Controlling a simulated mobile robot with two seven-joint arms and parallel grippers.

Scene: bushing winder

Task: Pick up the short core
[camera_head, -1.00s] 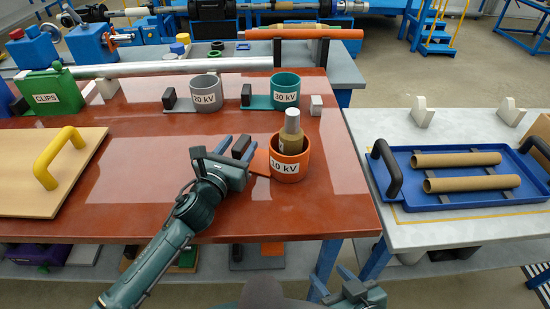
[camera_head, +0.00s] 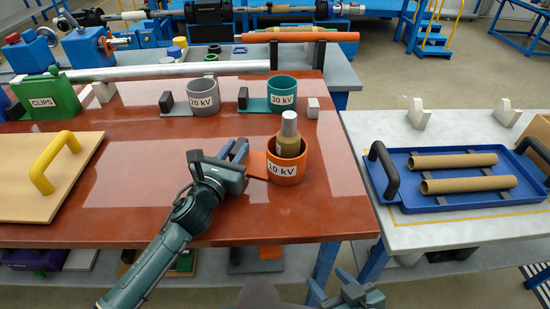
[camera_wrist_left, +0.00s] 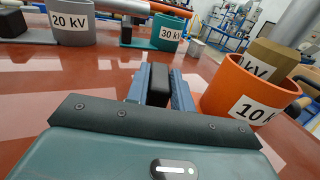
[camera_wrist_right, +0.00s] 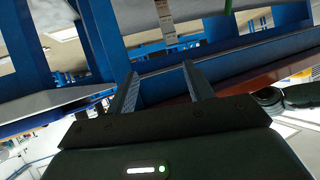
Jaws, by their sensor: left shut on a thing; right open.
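A core with a pale grey rod on top (camera_head: 289,124) and a brown body stands in the orange 10 kV cup (camera_head: 287,172). Its lower part is hidden by the cup wall. In the left wrist view the brown body (camera_wrist_left: 275,60) shows above the orange rim. My left gripper (camera_head: 236,150) is left of the cup, shut on the black grip block (camera_wrist_left: 158,86) of the cup's holder. My right gripper (camera_head: 345,285) is open and empty, low at the front beyond the table edge; its fingers also show in the right wrist view (camera_wrist_right: 160,88).
Grey 20 kV (camera_head: 202,97) and green 30 kV (camera_head: 282,94) cups stand behind. A blue tray (camera_head: 455,199) with two brown tubes (camera_head: 468,182) is on the white table at right. A board with a yellow handle (camera_head: 52,160) lies left. The red tabletop between is clear.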

